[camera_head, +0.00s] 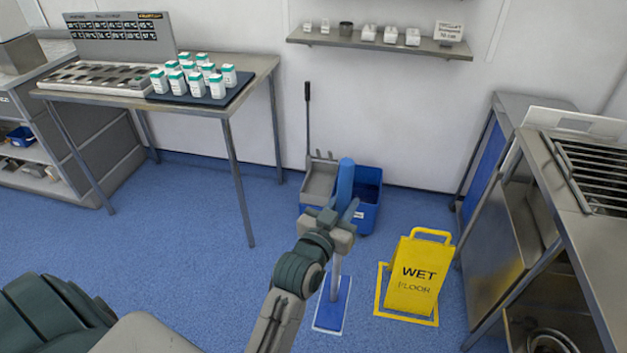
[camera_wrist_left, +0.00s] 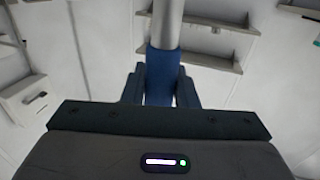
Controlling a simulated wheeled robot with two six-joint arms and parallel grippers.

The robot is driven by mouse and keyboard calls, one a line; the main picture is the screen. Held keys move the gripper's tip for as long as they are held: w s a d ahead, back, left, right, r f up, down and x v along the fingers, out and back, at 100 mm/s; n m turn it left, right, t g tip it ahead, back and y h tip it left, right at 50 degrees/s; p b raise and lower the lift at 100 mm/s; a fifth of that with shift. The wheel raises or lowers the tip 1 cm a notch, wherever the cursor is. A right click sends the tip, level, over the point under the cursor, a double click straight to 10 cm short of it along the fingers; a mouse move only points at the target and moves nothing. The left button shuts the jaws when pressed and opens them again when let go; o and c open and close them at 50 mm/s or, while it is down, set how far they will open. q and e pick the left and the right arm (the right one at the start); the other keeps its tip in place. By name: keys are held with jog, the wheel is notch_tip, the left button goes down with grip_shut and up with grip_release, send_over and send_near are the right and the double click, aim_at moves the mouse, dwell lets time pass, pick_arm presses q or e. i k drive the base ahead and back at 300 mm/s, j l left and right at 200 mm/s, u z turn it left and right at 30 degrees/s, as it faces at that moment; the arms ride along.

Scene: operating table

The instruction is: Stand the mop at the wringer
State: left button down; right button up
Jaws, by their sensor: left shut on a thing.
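The mop has a blue grip (camera_head: 345,180), a grey pole and a flat blue head (camera_head: 334,302) on the floor inside a white outline. It stands roughly upright. My left gripper (camera_head: 347,213) is shut on the blue grip. In the left wrist view the grip (camera_wrist_left: 162,75) sits between the two fingers (camera_wrist_left: 160,88), with the grey pole beyond it. The grey wringer (camera_head: 320,180), with a tall dark lever, is on the blue bucket (camera_head: 368,188) by the wall, behind the mop. My arm and the mop hide part of the bucket. My right gripper is not in view.
A yellow wet-floor sign (camera_head: 416,275) stands in a yellow outline right of the mop head. A steel table (camera_head: 262,66) with white bottles is at the left, a steel unit (camera_head: 585,240) at the right. A wall shelf (camera_head: 380,44) hangs above. Blue floor left of the mop is clear.

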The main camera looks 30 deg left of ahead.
aim_at(319, 189)
jog(key=i+j, duration=0.9)
jog(key=j, duration=0.25)
